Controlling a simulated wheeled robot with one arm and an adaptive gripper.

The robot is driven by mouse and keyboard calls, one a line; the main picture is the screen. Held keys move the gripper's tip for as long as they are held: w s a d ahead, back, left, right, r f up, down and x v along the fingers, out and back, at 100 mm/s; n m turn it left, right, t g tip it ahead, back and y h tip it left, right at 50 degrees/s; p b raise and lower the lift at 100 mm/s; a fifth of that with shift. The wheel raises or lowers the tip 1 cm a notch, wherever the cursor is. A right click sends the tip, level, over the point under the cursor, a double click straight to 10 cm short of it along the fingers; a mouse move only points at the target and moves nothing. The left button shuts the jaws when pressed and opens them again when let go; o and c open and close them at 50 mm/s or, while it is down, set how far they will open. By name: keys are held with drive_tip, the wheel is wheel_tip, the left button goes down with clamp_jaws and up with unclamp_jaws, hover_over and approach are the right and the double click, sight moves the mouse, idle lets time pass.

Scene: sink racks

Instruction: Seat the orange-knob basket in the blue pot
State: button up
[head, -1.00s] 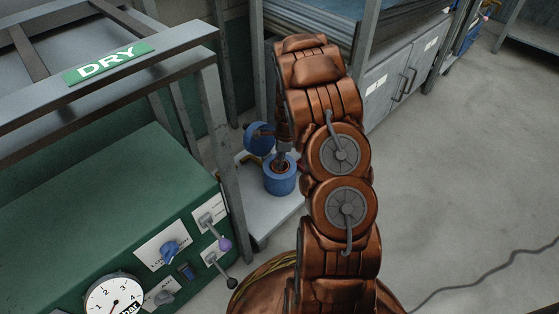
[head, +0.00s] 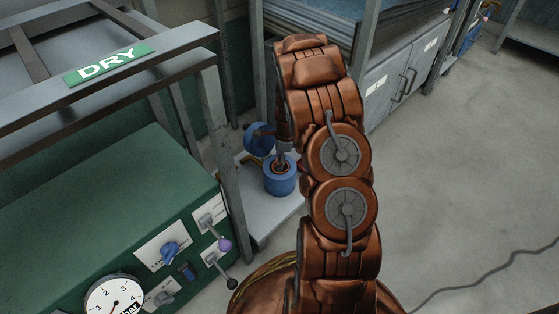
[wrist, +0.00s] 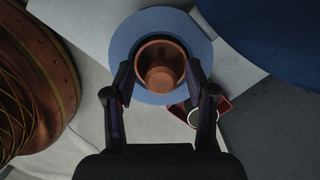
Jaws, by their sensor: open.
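The blue pot (head: 280,183) stands upright on a light grey shelf. Its wide blue rim (wrist: 150,22) shows from above in the wrist view. The orange-brown basket (wrist: 151,50), with a round knob (wrist: 161,77), shows inside the rim. I cannot tell how deep it sits. My gripper (wrist: 161,82) is open, with one dark finger on each side of the knob and a gap to both. In the head view my gripper (head: 283,158) is over the pot's mouth, partly hidden by my arm.
A round blue lid-like part (head: 259,139) stands behind the pot. A red part with a pale disc (wrist: 207,111) lies beside the pot. A grey frame post (head: 225,150) and a green control panel (head: 110,215) are to the left. Open floor (head: 460,170) lies right.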

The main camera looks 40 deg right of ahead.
wheel_tip(320, 180, up, 12)
drive_tip(key=s+d+p, duration=0.1)
drive_tip(key=p, duration=0.3)
drive_tip(key=shift+d+f, duration=0.2)
